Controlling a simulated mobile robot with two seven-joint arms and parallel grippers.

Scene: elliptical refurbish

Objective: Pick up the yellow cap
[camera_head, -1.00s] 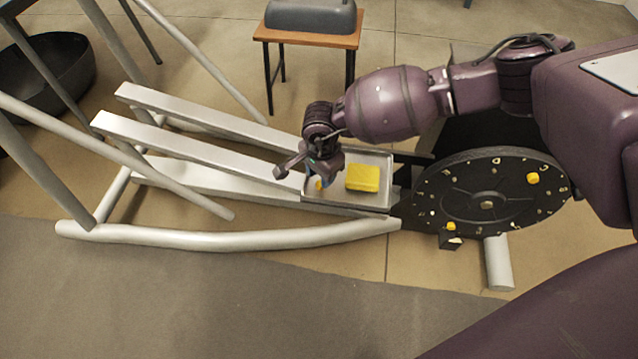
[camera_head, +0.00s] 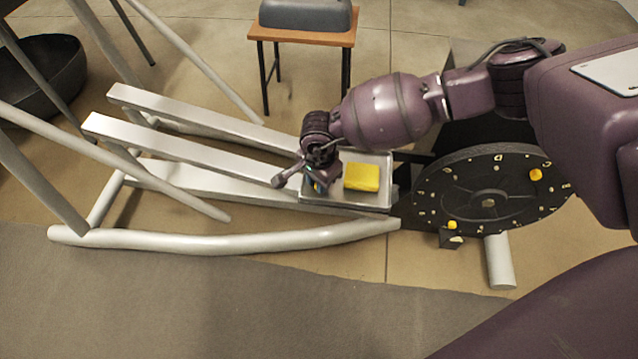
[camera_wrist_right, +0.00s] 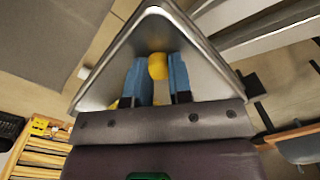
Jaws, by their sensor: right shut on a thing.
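The yellow cap (camera_wrist_right: 158,66) shows in the right wrist view between the blue fingertips of my right gripper (camera_wrist_right: 161,78), which is shut on it. In the head view, my right gripper (camera_head: 319,187) points down into the left part of the metal tray (camera_head: 345,204), and the cap is hidden there. The tray's wall and corner also show around the fingers in the right wrist view (camera_wrist_right: 190,38). I cannot tell whether the cap still touches the tray floor. My left gripper is not in view.
A yellow block (camera_head: 362,177) lies in the tray, right of the gripper. A black disc (camera_head: 470,200) with yellow knobs stands to the right. Pale metal beams (camera_head: 190,152) run to the left. A small table (camera_head: 300,36) with a grey object stands behind.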

